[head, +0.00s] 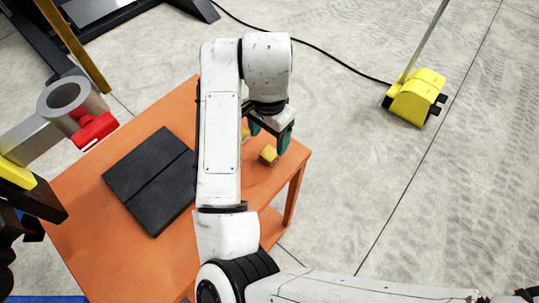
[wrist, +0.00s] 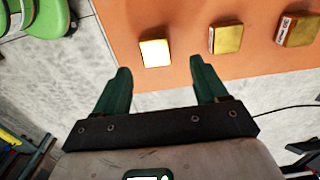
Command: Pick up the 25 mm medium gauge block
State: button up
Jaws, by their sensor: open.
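Three brass-coloured gauge blocks stand in a row on the orange table in the wrist view. The middle one (wrist: 226,38), between the others in size, appears to be the medium block; its small label is unreadable. The smallest-looking block (wrist: 155,53) is at left, brightly lit, and the largest-looking (wrist: 298,30) is at right. My gripper (wrist: 160,69) is open and empty, its green fingers pointing toward the left block; the middle block lies to the right of both fingers. In the head view my gripper (head: 269,136) is over the table's right part, near a yellow block (head: 268,154); which one is unclear.
The orange table (head: 85,195) bears a black plate (head: 150,180) left of my arm. A grey cylindrical fixture with a red clamp (head: 95,130) stands at its left. A yellow wheeled item (head: 416,97) is on the open floor at right.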

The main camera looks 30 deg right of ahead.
aim_at(270, 153)
jog(key=shift+s+f+p, duration=0.15)
jog(key=shift+f+p, duration=0.05)
jog(key=shift+f, duration=1.2)
jog(key=shift+s+f+p, duration=0.15)
jog(key=shift+f, duration=1.25)
grip_shut()
jog(key=shift+r, duration=0.15)
